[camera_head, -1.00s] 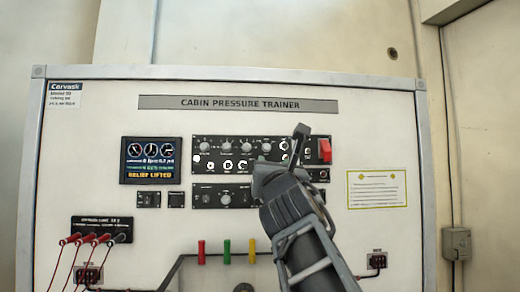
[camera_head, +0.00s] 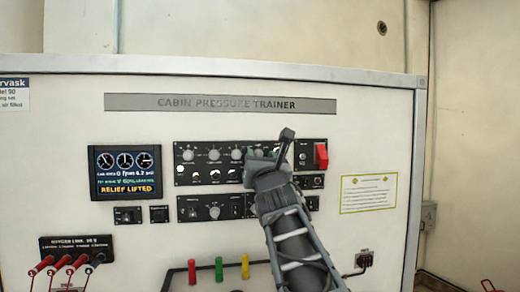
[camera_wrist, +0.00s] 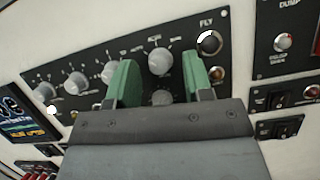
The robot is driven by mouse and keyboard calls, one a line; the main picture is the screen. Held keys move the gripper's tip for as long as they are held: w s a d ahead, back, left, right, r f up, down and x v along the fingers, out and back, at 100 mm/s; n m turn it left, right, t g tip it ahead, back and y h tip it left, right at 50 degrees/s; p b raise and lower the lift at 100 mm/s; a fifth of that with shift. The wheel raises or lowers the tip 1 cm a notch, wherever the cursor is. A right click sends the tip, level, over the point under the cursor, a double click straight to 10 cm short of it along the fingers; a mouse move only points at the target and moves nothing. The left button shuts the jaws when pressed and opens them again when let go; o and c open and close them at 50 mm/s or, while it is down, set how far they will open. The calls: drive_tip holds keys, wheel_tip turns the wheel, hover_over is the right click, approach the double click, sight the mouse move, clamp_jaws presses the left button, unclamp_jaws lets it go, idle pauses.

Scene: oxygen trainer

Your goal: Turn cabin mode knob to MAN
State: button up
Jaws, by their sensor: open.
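The black knob panel (camera_head: 225,155) is on the white trainer board, with a row of grey round knobs along its top. In the wrist view a grey knob (camera_wrist: 160,62) with a pale pointer shows between the two green finger pads of my gripper (camera_wrist: 159,78). The gripper is open, with a gap on both sides of the knob; I cannot tell how deep the pads reach. The small labels around the knob are too blurred to read surely. In the head view my gripper (camera_head: 268,157) covers the right part of the panel and hides this knob.
A red guarded switch (camera_head: 321,155) is right of the gripper. A display (camera_head: 125,172) reading RELIEF LIFTED is at the left. A lower panel (camera_head: 214,207) sits below.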

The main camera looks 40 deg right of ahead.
drive_tip(key=shift+w, duration=0.15)
clamp_jaws()
idle(0.5)
